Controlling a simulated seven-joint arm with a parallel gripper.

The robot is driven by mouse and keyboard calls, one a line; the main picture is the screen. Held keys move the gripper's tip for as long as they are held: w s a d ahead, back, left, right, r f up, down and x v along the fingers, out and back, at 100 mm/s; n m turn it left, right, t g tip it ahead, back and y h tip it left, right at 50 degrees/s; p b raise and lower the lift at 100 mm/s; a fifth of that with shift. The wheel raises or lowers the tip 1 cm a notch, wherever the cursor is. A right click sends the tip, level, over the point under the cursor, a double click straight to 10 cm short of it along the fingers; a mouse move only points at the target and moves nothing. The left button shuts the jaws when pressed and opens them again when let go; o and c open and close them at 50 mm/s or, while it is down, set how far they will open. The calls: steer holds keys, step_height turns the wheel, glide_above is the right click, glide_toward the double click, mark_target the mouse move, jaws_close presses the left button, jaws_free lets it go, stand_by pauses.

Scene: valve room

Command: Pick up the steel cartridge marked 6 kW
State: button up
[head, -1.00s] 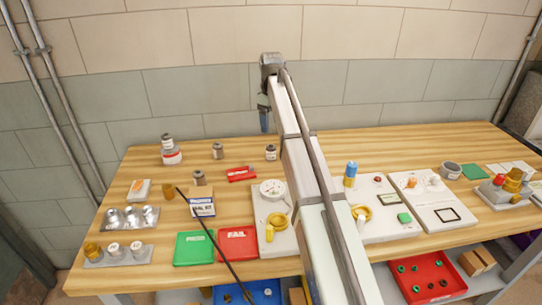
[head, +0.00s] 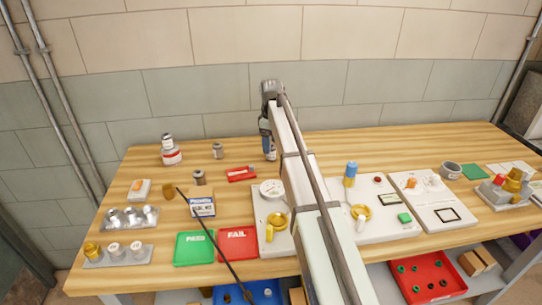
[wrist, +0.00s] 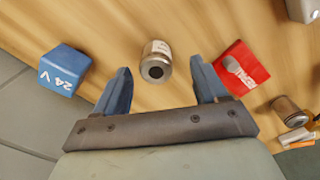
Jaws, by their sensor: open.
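Several small steel cartridges stand on the wooden bench. One with a white label (wrist: 157,62) shows in the wrist view, just beyond and between my fingertips, apart from both; its label is too small to read. In the head view this cartridge (head: 272,155) is partly hidden by my gripper (head: 266,142). My gripper also shows in the wrist view (wrist: 160,82), with two blue fingers spread wide and nothing held. I cannot read 6 kW on any.
In the wrist view a blue block marked 24 V (wrist: 63,70) lies left of the fingers, and a red block (wrist: 243,68) lies close to the right finger. Another cartridge (wrist: 289,108) is farther right. The wall (head: 200,90) stands behind the bench (head: 330,145).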

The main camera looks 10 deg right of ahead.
steer(key=shift+w+f, duration=0.2)
steer(key=shift+f, duration=1.1)
steer(key=shift+w+f, duration=0.15)
steer(key=shift+f, duration=1.15)
steer(key=c, duration=1.3)
